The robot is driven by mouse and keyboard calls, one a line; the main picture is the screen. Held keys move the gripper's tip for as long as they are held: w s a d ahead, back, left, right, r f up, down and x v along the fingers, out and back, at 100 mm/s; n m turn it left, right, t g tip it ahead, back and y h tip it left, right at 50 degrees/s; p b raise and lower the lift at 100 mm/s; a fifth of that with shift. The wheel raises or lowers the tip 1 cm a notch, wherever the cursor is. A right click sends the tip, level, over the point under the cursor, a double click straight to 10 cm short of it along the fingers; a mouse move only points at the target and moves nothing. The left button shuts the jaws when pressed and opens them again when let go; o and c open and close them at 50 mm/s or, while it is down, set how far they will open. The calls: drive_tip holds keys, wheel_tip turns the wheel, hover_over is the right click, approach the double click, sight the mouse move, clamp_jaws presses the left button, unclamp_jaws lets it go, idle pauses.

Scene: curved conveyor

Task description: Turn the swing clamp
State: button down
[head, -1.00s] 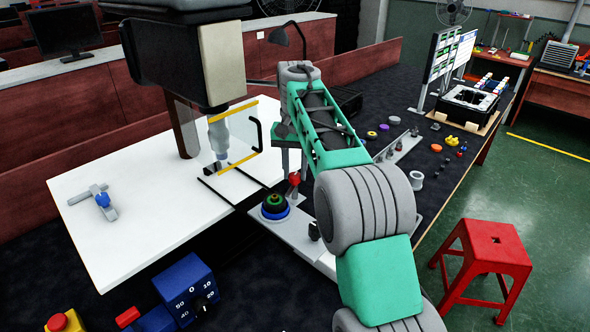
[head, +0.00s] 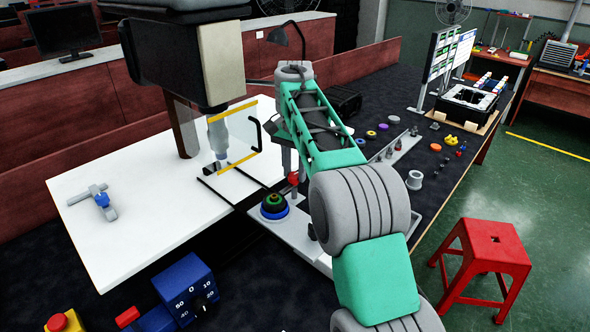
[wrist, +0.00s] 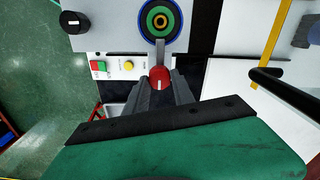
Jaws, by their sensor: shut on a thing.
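The swing clamp appears as a red rounded knob (wrist: 159,78) with a short grey lever, in the wrist view just below a round stack of coloured rings. The clamp's lower part is hidden by the knob and fingers.
The ringed stack (head: 274,206) on a blue base is close beside the knob. A clear panel with yellow edges (head: 237,140) and a black handle (wrist: 265,76) stands nearby. Red and green buttons (wrist: 98,69) lie left. The white tabletop (head: 150,225) is largely clear.

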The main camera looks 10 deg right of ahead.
sight(295, 174)
drive_tip(key=c, duration=1.1)
unclamp_jaws()
drive_tip(key=shift+o, duration=0.2)
drive_tip(key=shift+r, duration=0.1)
wheel_tip(295, 174, up, 4)
drive_tip(key=p, duration=0.4)
drive_tip(key=shift+s+r, duration=0.1)
drive_tip(key=shift+r, duration=0.05)
drive_tip(key=s+r+p, duration=0.2)
drive_tip(key=s+r, duration=0.6)
drive_tip(key=s, duration=0.5)
drive_tip(key=shift+s+r, duration=0.25)
drive_tip(key=shift+s, duration=0.15)
drive_tip(key=shift+a, duration=0.1)
